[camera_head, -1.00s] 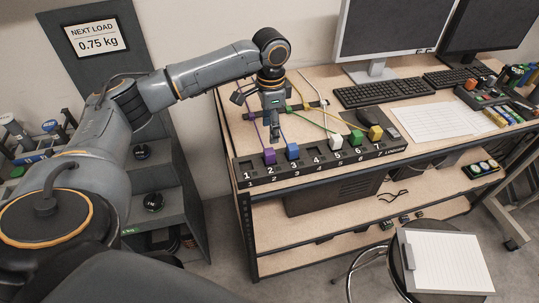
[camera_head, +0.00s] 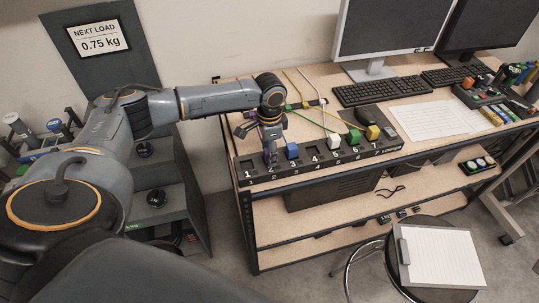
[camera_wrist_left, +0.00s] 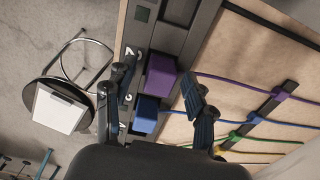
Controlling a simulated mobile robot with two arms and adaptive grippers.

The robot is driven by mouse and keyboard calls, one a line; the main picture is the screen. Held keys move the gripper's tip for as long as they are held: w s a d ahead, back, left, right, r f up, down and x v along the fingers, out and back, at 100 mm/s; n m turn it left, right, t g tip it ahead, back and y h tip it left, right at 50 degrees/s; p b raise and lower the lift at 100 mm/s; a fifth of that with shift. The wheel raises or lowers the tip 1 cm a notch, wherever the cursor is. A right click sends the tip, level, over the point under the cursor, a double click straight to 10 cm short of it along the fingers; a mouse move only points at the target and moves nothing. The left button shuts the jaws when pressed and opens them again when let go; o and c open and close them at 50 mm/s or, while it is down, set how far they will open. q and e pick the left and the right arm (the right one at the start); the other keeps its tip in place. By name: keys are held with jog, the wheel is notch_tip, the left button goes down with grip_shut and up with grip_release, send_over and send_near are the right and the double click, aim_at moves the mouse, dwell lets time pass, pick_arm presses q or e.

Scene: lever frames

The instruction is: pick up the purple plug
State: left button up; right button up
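The purple plug (camera_wrist_left: 161,77) sits in the black numbered strip (camera_head: 318,161), at the slot marked 2. In the head view it is mostly hidden by my left gripper (camera_head: 269,154), which has its fingers pointing down at it. In the left wrist view the gripper's two fingers are apart, one on each side of the purple plug, with visible gaps. The blue plug (camera_wrist_left: 145,115) sits right beside the purple one and also lies between the fingers in that view. A purple cable (camera_wrist_left: 236,82) runs off to the right there. My right gripper is not in view.
Blue (camera_head: 292,151), white (camera_head: 335,142), green (camera_head: 355,137) and yellow (camera_head: 374,132) plugs stand along the strip. A keyboard (camera_head: 362,92) and monitors are behind. A stool with a clipboard (camera_head: 441,257) is in front of the desk.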

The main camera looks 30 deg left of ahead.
aim_at(268, 152)
pick_arm(q)
grip_shut()
jog(key=shift+r+b, duration=0.55)
jog(key=shift+s+r+b, duration=0.25)
jog(key=shift+r+b, duration=0.35)
jog(key=shift+r, duration=0.65)
jog(key=s+a+r+p, duration=0.1)
jog(key=s+r, duration=1.2)
jog(key=shift+s+p, duration=0.25)
jog(key=shift+p, duration=0.1)
